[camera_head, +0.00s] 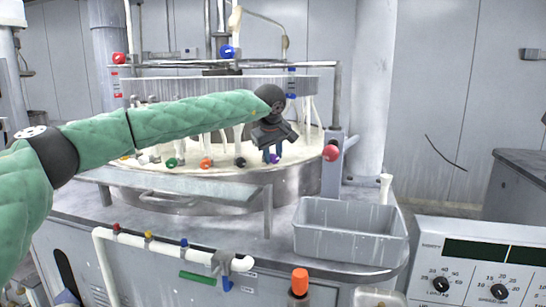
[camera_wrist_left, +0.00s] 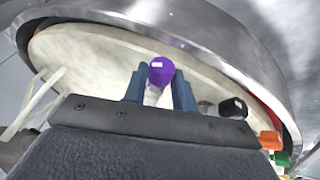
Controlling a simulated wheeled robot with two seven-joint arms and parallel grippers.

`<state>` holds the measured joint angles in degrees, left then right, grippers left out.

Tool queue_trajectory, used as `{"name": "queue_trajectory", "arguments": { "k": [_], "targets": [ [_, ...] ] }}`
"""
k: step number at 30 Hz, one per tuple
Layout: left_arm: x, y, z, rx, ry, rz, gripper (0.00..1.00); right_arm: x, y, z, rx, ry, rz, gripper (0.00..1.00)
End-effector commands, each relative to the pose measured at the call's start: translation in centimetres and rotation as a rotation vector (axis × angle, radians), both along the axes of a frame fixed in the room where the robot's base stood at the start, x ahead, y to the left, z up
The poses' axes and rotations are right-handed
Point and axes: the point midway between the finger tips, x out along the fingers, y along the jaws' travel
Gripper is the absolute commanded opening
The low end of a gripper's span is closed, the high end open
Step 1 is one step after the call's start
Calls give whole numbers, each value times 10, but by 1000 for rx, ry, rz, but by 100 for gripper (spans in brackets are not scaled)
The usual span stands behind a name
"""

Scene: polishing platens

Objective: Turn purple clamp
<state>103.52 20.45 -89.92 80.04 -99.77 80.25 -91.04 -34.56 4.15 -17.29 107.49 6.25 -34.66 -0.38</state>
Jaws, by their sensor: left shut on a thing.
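The purple clamp (camera_wrist_left: 162,69) is a small round purple knob with a white mark on it. It stands at the cream platen (camera_wrist_left: 100,50) inside the metal bowl. My left gripper (camera_wrist_left: 161,88) has its blue fingers on both sides of the knob and is shut on it. In the head view the purple clamp (camera_head: 274,158) shows just below the fingers of my left gripper (camera_head: 272,152), at the right front of the platen. My right gripper is in neither view.
Black (camera_head: 240,162), orange (camera_head: 205,163) and green (camera_head: 171,162) knobs line the platen's front edge. A red ball knob (camera_head: 330,153) on a post stands to the right. A grey tray (camera_head: 350,233) and a control box (camera_head: 480,262) are at the right front.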

Motion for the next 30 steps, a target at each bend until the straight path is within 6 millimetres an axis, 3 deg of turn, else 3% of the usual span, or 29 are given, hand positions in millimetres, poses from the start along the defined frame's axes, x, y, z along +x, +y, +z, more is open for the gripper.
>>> {"name": "queue_trajectory", "arguments": {
  "k": [8, 9, 12, 23, 30],
  "targets": [
    [1, 1, 1, 0, -1, 1, 4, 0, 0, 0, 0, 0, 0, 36],
    [1, 1, 1, 0, -1, 1, 35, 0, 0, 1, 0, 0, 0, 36],
    [0, 0, 1, 0, -1, 0, 49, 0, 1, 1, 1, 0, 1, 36],
    [-1, 0, 3, 0, -1, 0, 49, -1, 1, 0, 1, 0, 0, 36],
    [-12, 2, 24, 1, -3, 0, 49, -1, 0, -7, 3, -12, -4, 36]
  ]
}}
